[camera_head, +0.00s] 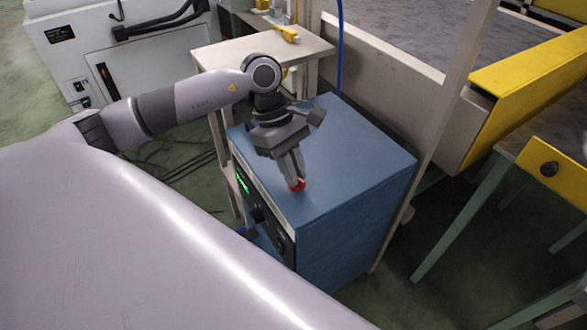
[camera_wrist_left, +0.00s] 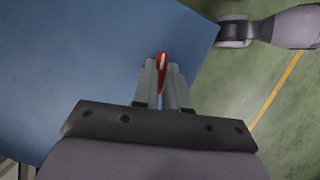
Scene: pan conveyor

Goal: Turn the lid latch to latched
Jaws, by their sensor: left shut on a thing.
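The lid latch (camera_head: 298,185) is a small red piece on the top of a blue cabinet (camera_head: 355,165), close to its front edge. It also shows as a red handle with a pale streak in the left wrist view (camera_wrist_left: 162,58). My left gripper (camera_head: 294,180) reaches down over the cabinet and is shut on the latch. In the left wrist view its two grey fingers (camera_wrist_left: 163,80) stand on either side of the red piece, which shows between and past their tips. The fingers hide part of the latch. My right gripper is in neither view.
The cabinet's dark front panel (camera_head: 262,205) has a green display and knobs. A pale table (camera_head: 240,55) stands behind the cabinet. A pale frame post (camera_head: 455,85) and a yellow panel (camera_head: 515,90) stand to the right. Green floor lies beyond.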

